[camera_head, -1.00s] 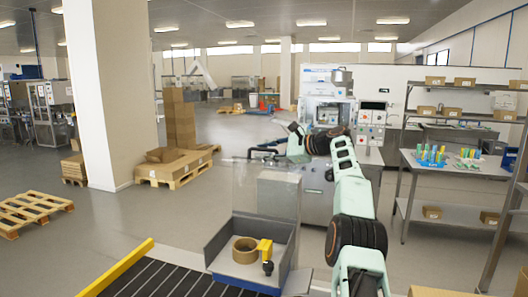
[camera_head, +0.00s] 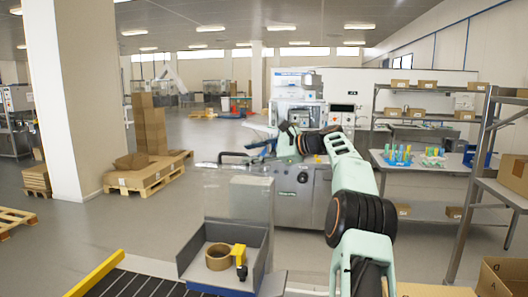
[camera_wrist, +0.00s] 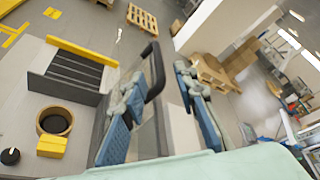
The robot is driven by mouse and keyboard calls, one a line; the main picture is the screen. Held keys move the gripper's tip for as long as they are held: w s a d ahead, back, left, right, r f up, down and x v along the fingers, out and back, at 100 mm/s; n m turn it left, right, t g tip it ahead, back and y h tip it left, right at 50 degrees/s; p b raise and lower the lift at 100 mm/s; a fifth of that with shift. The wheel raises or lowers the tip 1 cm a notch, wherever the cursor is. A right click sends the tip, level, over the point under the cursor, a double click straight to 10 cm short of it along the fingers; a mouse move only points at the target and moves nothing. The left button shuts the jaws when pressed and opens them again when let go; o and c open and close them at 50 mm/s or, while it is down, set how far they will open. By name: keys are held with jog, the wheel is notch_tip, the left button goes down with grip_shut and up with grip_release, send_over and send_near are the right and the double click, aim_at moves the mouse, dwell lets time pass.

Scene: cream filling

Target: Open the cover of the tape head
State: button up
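The tape head is a grey box-shaped unit (camera_head: 252,210) in front of me, behind the grey tray. A clear panel, seemingly its cover (camera_head: 222,190), stands at its left side, with a black bar handle (camera_head: 234,158) on top. In the wrist view the black handle (camera_wrist: 156,70) stands between the blue-padded fingers. My gripper (camera_wrist: 154,85) is open, one finger to each side of the handle; I cannot tell whether either touches it. In the head view my gripper (camera_head: 262,146) is small and partly hidden by my arm, just right of the handle.
A grey tray (camera_head: 192,268) holds a brown tape roll (camera_head: 219,257) and a yellow part (camera_head: 238,252). A roller conveyor (camera_head: 130,287) with a yellow rail is at front left. A shelf (camera_head: 425,165) with coloured bottles stands at right, cartons on a pallet (camera_head: 148,178) at left.

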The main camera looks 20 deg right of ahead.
jog(key=v, duration=0.5)
dwell(0.5)
